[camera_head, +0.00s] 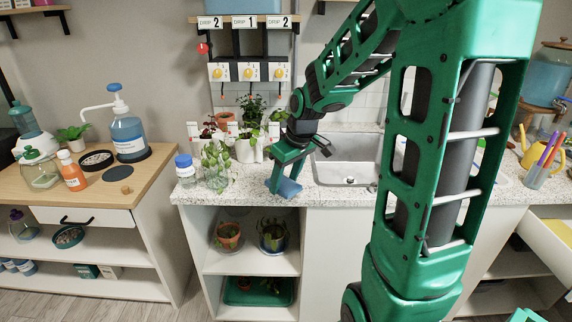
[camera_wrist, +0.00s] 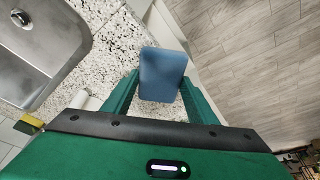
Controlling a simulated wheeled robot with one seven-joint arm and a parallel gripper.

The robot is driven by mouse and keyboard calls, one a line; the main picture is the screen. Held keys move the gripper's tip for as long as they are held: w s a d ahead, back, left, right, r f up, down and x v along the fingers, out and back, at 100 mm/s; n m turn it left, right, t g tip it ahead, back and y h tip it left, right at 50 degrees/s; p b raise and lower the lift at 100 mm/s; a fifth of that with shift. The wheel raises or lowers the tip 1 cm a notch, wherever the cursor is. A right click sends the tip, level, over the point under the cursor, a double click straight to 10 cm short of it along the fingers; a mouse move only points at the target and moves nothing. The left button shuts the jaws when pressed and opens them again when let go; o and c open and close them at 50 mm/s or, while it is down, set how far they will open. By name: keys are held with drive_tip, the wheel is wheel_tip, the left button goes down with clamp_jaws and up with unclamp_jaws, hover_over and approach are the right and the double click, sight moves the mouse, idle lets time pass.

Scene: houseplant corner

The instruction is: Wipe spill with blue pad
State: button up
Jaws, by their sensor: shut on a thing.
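My gripper (camera_head: 282,178) is shut on the blue pad (camera_head: 289,188), near the front edge of the speckled counter (camera_head: 238,194). The pad also shows in the wrist view (camera_wrist: 162,72), between the two green fingers of my gripper (camera_wrist: 160,88). It looks flat-faced with rounded corners and overlaps the counter's front edge in that view. I cannot tell whether the pad touches the counter. I cannot make out a spill in either view; the pad, gripper and arm hide part of the counter.
The sink (camera_head: 350,172) lies right of my gripper. Potted plants (camera_head: 250,145) stand behind. A yellow-green sponge (camera_wrist: 28,123) shows by the sink. My arm blocks the right side.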

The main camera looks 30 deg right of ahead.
drive_tip(key=shift+d+r, duration=0.15)
drive_tip(key=shift+r, duration=1.2)
drive_tip(key=shift+d+r, duration=0.1)
drive_tip(key=shift+r, duration=1.25)
